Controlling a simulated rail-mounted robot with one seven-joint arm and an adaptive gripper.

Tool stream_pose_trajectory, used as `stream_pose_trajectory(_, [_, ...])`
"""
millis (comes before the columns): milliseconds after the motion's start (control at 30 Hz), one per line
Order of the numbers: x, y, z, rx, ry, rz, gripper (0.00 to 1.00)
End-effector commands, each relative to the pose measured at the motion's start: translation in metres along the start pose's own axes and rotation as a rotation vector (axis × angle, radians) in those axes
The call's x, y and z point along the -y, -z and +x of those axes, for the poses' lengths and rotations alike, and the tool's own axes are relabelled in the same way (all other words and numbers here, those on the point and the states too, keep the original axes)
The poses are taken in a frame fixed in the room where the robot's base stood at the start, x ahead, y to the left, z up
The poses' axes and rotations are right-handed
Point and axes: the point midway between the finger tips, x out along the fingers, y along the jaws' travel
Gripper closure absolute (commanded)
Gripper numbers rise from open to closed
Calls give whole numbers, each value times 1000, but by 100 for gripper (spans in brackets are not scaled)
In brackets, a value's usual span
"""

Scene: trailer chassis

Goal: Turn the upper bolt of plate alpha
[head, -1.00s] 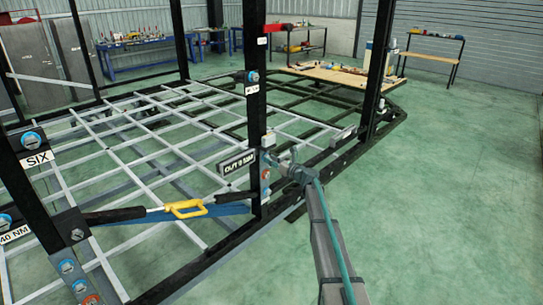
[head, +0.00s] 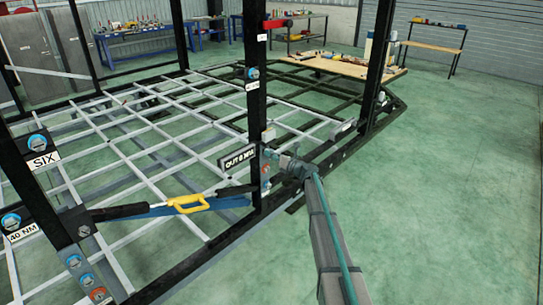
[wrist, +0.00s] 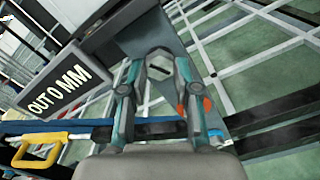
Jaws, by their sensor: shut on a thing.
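My gripper (head: 277,158) is at the dark middle post (head: 257,110) in the head view, beside the sign (head: 238,160). In the wrist view my gripper (wrist: 158,75) has its two teal fingers closed in around a grey bolt head (wrist: 158,70) with a dark slot. The sign (wrist: 58,88) left of it reads "OUT 0 MM" there. Orange parts (wrist: 207,103) show just right of the fingers. In the head view my gripper hides the held bolt, and no label naming plate alpha is readable.
The left post (head: 35,190) carries blue bolts and labels "SIX" and "40 NM". The grid frame (head: 110,150) fills the middle. The floor (head: 430,200) to the right is clear.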

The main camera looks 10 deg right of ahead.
Motion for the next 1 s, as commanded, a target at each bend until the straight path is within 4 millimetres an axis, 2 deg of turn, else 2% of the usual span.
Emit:
stream_pose_trajectory(100, [1, 2, -3, -2, 2, -1, 100])
stream_pose_trajectory(133, [1, 2, -3, -2, 2, -1, 64])
stream_pose_trajectory(267, [1, 1, -2, -2, 2, -1, 44])
stream_pose_trajectory(667, [0, 0, -6, 0, 1, -1, 44])
stream_pose_trajectory(767, [-1, 1, -17, 0, 1, -1, 44])
stream_pose_trajectory(1000, [-2, 1, -61, -1, 2, -1, 44])
